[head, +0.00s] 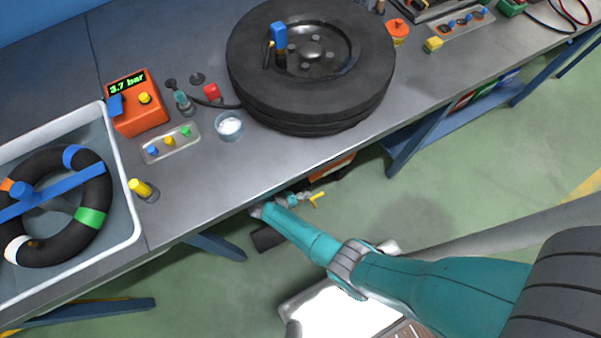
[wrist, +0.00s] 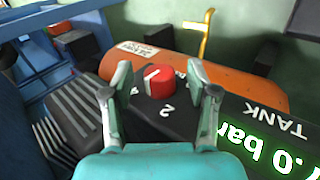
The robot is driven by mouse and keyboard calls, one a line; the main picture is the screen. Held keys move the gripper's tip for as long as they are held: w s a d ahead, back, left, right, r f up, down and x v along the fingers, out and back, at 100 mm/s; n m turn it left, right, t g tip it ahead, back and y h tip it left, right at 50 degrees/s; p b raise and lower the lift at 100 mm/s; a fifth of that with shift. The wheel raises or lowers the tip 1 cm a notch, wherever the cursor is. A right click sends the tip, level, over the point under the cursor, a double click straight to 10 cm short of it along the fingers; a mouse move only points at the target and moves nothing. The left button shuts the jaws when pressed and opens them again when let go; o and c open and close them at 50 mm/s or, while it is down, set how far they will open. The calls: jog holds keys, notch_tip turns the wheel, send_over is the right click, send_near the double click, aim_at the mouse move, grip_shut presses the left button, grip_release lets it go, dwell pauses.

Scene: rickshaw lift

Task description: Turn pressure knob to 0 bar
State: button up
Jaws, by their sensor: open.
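In the wrist view a red knob (wrist: 158,82) with a white pointer line sits on a dark panel (wrist: 150,118) with white numerals, of which a 2 is legible. My gripper (wrist: 159,68) is open, with one finger on each side of the knob and a gap at both sides. A green lit display (wrist: 265,148) beside the word TANK reads ".0 bar" upside down; its leading digit is cut off by the frame edge. In the head view my gripper (head: 264,210) is below the workbench's front edge, and the knob cannot be made out there.
An orange tank (wrist: 200,72) with a yellow lever (wrist: 207,35) lies behind the knob. Blue bench legs stand at left in the wrist view. On the workbench (head: 180,215) are an orange gauge box (head: 138,115) reading 3.7 bar, a tire (head: 310,100) and a white tray (head: 125,130).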

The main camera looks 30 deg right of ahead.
jog(key=v, duration=1.2)
